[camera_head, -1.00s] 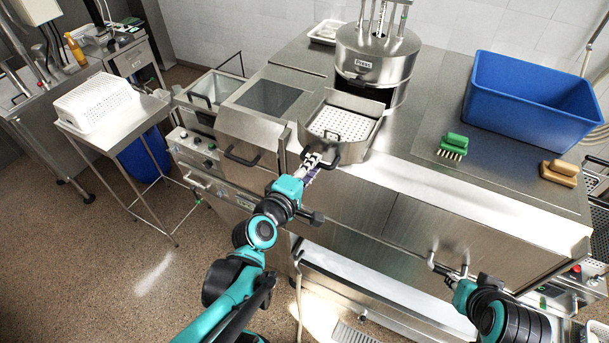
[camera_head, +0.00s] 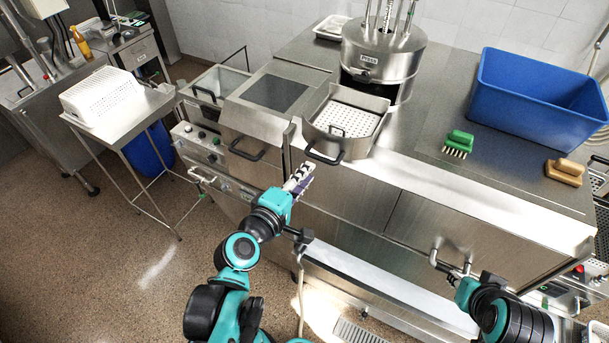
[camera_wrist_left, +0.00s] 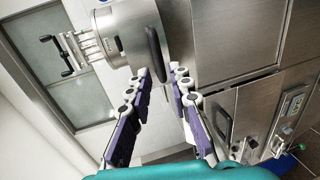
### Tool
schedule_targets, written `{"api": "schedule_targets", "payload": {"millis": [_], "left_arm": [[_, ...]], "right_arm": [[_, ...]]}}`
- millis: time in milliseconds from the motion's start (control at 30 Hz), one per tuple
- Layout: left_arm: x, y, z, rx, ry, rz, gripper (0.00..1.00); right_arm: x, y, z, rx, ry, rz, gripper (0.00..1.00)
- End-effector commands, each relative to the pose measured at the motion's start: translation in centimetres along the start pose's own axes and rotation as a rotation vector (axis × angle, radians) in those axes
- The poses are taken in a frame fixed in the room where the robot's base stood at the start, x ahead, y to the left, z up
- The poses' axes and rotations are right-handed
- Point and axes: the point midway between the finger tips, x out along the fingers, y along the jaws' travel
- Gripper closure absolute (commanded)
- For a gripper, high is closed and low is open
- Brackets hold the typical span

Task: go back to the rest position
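My left gripper (camera_head: 300,178) is below and in front of the steel perforated basket (camera_head: 357,152), apart from its black front handle (camera_head: 323,157). In the left wrist view, the two fingers of this gripper (camera_wrist_left: 160,72) stand apart with nothing between them. A dark handle (camera_wrist_left: 153,52) on steel shows just beyond the fingertips there. The basket sits on the counter in front of the round press (camera_head: 384,55), and its perforated floor looks empty. My right gripper (camera_head: 450,266) is low at the right, in front of the cabinet face; its fingers are too small to read.
A blue bin (camera_head: 530,115), a green brush (camera_head: 458,142) and a tan brush (camera_head: 564,170) are on the counter (camera_head: 440,110) at right. A white perforated crate (camera_head: 100,95) stands on a steel side table (camera_head: 140,125) at left. The floor at lower left is clear.

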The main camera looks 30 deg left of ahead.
Motion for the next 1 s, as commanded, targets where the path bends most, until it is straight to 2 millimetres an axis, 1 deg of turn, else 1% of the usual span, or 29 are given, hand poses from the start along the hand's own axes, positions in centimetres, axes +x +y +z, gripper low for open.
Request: {"api": "schedule_targets", "payload": {"millis": [333,400,467,567,667,700,767,800,867,900,967,1000], "left_arm": [[0.0,0.0,0.0,0.0,0.0,0.0,0.8],[0.2,-0.5,0.2,0.014,-0.006,-0.006,0.8],[0.5,-1.6,0.6,0.05,-0.02,-0.021,0.8],[1.3,-5.0,2.0,0.17,-0.07,-0.069,0.8],[2.2,-9.8,3.7,0.356,-0.143,-0.143,0.8],[2.5,-11.9,4.3,0.44,-0.176,-0.176,0.8],[2.7,-14.9,5.1,0.563,-0.225,-0.225,0.8],[2.9,-16.9,5.5,0.644,-0.256,-0.256,0.8],[3.0,-19.8,6.0,0.767,-0.303,-0.304,0.8],[3.0,-21.8,6.2,0.848,-0.334,-0.335,0.8],[3.0,-24.5,6.2,0.968,-0.379,-0.382,0.8],[2.9,-26.3,6.2,1.043,-0.407,-0.413,0.8]], "right_arm": [[0.0,0.0,0.0,0.0,0.0,0.0,0.72],[0.4,0.0,0.3,0.0,0.0,0.0,0.72],[1.1,0.0,0.8,0.0,0.0,0.0,0.72],[3.4,0.0,2.5,0.0,0.0,0.0,0.72],[6.6,0.0,4.7,0.0,0.0,0.0,0.72],[7.9,0.0,5.6,0.0,0.0,0.0,0.72],[9.7,0.0,6.9,0.0,0.0,0.0,0.72],[10.8,0.0,7.8,0.0,0.0,0.0,0.72],[12.6,0.0,9.0,0.0,0.0,0.0,0.72],[13.8,0.0,9.9,0.0,0.0,0.0,0.72],[15.5,0.0,11.1,0.0,0.0,0.0,0.72],[16.6,0.0,11.9,0.0,0.0,0.0,0.72]]}}
